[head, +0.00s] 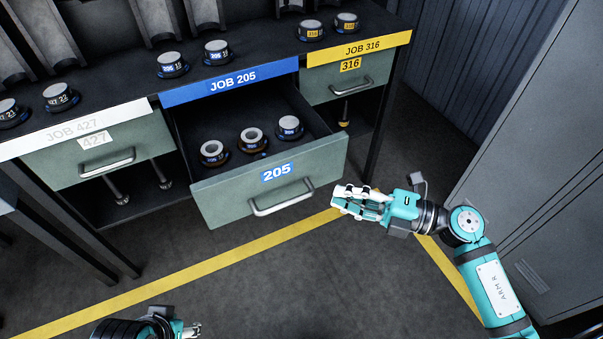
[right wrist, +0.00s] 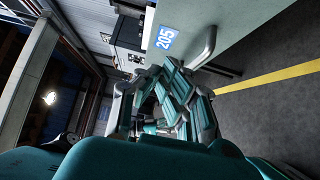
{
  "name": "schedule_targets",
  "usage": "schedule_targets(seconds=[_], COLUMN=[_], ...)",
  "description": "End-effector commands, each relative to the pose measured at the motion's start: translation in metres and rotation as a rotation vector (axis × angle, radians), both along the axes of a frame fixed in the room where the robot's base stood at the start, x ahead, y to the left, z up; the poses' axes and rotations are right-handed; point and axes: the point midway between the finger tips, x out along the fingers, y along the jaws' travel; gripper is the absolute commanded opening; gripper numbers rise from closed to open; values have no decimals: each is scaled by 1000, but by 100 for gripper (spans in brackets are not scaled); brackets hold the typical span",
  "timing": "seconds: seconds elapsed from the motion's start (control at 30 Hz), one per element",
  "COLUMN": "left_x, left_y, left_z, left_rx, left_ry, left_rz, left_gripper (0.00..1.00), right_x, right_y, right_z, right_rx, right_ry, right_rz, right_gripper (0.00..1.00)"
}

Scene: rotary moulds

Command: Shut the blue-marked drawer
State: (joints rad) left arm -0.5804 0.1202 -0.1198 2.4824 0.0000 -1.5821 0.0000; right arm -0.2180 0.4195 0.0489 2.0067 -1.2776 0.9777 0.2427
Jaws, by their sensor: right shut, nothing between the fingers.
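The blue-marked drawer (head: 325,170), labelled 205, stands pulled out under the blue JOB 205 strip (head: 230,81). Several round moulds would not fit the view hidden; three (head: 251,140) show inside it. Its bar handle (head: 283,197) is on the green front. In the right wrist view the drawer front (right wrist: 215,22) shows with its blue label and handle (right wrist: 205,45). My right gripper (head: 340,200) is shut and empty, just right of the handle and near the front's lower right; contact cannot be told. My left gripper (head: 195,329) is at the bottom edge, mostly cut off.
The white-marked drawer 427 (head: 60,155) and yellow-marked drawer 316 (head: 318,88) flank it, both looking shut. Small moulds (head: 216,52) stand on the bench top. A grey cabinet (head: 530,150) rises at the right. The floor before the drawer is clear, with a yellow line (head: 200,266).

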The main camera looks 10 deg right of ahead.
Motion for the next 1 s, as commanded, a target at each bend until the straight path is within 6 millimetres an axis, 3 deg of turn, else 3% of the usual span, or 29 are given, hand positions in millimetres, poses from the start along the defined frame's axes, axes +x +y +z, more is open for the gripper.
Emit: schedule_targets(seconds=[0.33, 0.6, 1.0], left_x=[0, 0, 0], left_y=[0, 0, 0], left_z=[-4, -12, -12], left_rx=[0, 0, 0], left_ry=[0, 0, 0], left_rz=[0, 0, 0], left_gripper=[36, 36, 36], right_x=[34, 67, 70], right_y=[67, 75, 76], right_z=[1, -1, 0], right_rx=[4, 0, -2], right_ry=[-4, -1, -1], right_rz=[1, -1, 0], right_gripper=[0, 0, 0])
